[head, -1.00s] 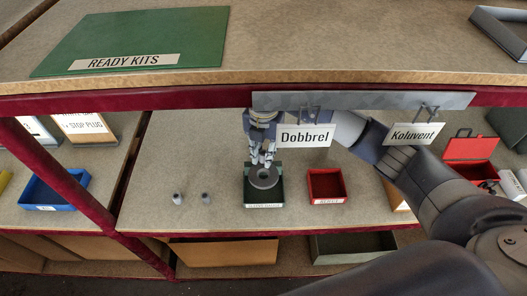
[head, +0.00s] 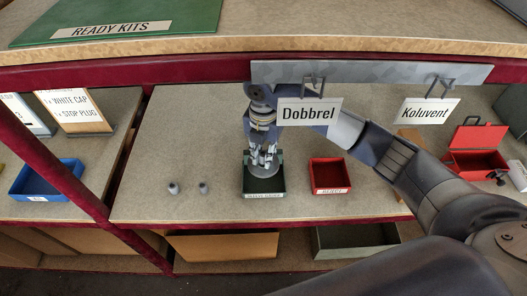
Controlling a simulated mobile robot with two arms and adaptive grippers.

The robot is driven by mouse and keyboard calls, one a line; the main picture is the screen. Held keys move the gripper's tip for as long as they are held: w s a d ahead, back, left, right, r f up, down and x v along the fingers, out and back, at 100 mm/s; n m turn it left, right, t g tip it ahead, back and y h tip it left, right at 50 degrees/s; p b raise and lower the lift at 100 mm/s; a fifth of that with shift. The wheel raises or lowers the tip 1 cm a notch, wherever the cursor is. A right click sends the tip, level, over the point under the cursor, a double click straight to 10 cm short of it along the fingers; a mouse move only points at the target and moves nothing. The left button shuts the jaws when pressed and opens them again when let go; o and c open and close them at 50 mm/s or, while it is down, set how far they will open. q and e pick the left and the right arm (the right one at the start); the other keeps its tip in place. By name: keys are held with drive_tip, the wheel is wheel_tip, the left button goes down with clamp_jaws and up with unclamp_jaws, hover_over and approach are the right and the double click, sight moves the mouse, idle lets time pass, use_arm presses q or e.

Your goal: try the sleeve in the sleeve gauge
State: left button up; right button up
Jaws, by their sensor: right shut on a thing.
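My right gripper (head: 263,158) points down over the small dark green tray (head: 263,195), whose label is too small to read for sure. A grey round gauge block (head: 265,172) stands in that tray, directly under the fingertips. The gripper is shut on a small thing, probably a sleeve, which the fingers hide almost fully. I cannot tell whether it sits in the gauge's hole or just above it. Two small grey sleeves (head: 173,188) stand upright on the shelf to the left. My left gripper is not in view.
A red tray (head: 330,188) stands right of the green tray. An open red box (head: 474,160) is farther right, a blue bin (head: 38,178) far left. A hanging sign "Dobbrel" (head: 309,112) and the upper shelf edge (head: 150,73) are close to my right arm. Shelf left of the sleeves is clear.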

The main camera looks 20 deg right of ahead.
drive_tip(key=shift+f, duration=0.5)
idle(1.1)
drive_tip(key=o, duration=0.8)
drive_tip(key=shift+o, duration=0.2)
wheel_tip(320, 180, up, 8)
drive_tip(key=shift+f, duration=0.2)
